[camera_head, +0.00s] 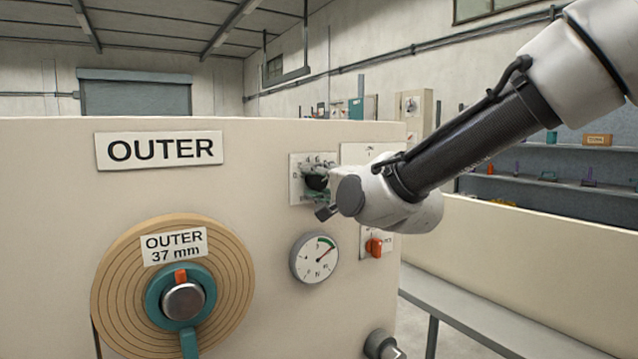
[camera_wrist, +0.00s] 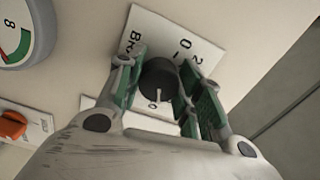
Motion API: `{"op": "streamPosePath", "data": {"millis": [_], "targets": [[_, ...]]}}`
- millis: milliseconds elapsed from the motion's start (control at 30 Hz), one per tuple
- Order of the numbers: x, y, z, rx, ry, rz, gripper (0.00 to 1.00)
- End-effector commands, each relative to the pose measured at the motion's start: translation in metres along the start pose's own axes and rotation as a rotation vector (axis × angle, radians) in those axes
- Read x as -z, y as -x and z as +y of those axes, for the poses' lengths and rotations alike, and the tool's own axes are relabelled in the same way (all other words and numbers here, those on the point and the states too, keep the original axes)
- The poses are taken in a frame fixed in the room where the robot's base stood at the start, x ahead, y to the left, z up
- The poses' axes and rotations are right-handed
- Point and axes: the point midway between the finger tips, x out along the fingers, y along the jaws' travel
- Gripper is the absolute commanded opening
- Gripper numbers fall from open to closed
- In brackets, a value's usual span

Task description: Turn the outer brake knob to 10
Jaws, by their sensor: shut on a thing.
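The outer brake knob (camera_wrist: 158,80) is dark and round with a pale pointer line, on a white plate (camera_wrist: 190,36) marked with numbers and partly readable "Br" lettering. My gripper (camera_wrist: 161,88) is shut on the knob, with a green-padded finger on each side of it. In the wrist view the pointer line runs toward a "0"-like mark at the plate's lower edge; the exact number cannot be read. In the head view my gripper (camera_head: 317,180) is at the knob's plate (camera_head: 297,172), and the fingers and wrist hide much of the knob and scale.
A round gauge (camera_head: 315,258) with a green band and red needle sits below the knob. An orange switch (camera_head: 374,247) is to its right. At left are an "OUTER" sign (camera_head: 160,150) and a wound spool (camera_head: 120,290). A low cream wall (camera_head: 530,255) stands at right.

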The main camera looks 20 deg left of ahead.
Motion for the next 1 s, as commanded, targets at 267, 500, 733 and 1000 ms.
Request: {"op": "streamPosePath", "data": {"millis": [267,500,733,1000], "targets": [[0.0001,0.0003,0.0015,-0.004,-0.113,0.000,0.12],[0.0002,0.0003,0.0015,-0.004,-0.146,0.000,0.12],[0.0002,0.0003,0.0017,-0.005,-0.148,0.001,0.12],[0.0002,0.0003,0.0013,-0.004,-0.148,0.001,0.58]]}}
